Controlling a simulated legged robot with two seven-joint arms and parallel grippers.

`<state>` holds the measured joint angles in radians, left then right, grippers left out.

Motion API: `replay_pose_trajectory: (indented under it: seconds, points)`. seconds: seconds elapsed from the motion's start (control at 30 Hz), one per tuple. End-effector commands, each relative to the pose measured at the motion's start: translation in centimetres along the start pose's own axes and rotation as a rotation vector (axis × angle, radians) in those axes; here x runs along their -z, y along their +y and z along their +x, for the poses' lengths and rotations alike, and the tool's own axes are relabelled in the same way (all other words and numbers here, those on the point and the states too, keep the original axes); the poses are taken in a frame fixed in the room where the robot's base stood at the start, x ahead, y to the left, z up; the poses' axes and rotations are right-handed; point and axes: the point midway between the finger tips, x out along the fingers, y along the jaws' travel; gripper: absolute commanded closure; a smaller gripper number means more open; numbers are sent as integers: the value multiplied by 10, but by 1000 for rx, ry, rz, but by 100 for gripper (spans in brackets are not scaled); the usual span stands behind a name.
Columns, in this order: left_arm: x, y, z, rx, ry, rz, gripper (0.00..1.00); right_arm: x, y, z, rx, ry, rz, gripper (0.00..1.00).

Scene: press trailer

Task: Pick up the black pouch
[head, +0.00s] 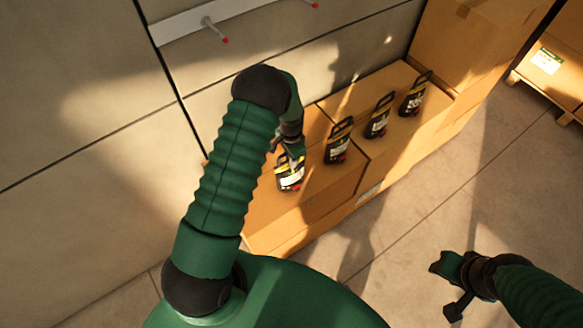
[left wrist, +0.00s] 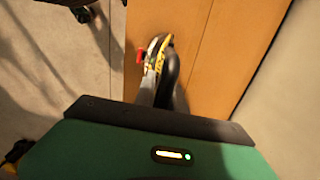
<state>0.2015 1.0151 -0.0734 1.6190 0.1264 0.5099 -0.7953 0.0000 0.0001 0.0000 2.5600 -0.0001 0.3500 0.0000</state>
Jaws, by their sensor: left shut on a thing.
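Several black pouches with yellow and white labels stand on cardboard boxes. The nearest black pouch (head: 291,180) is at the left end of the row, and it also shows in the left wrist view (left wrist: 158,50). My left gripper (head: 292,158) is shut on the top of this pouch. The pouch is at the box top; I cannot tell whether it touches the cardboard. The gripper partly hides it in both views. My right gripper (head: 453,287) is over the floor at the lower right, away from the pouches; its finger opening is unclear.
Three other pouches (head: 338,141), (head: 378,117), (head: 415,95) stand farther along the boxes (head: 330,193). A panelled wall (head: 80,110) is behind, with a white rail (head: 190,22) and red-tipped pegs. Taller boxes (head: 470,40) stand at the far end. The floor (head: 450,190) in front is clear.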

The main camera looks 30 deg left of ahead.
Motion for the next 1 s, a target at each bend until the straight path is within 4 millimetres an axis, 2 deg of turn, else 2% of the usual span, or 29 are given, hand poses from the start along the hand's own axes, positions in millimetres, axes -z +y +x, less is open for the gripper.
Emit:
replay_pose_trajectory:
  seconds: [0.17,0.6,0.87,1.0]
  points:
    - [-3,0,-3,-2,-5,-2,100,-1,0,3,0,0,0,64]
    - [0,1,-37,2,2,0,100,-3,0,13,0,0,0,64]
    - [2,26,-37,0,2,2,100,-4,0,19,0,0,0,64]
    - [3,47,-39,0,3,3,100,-6,0,24,0,0,0,64]
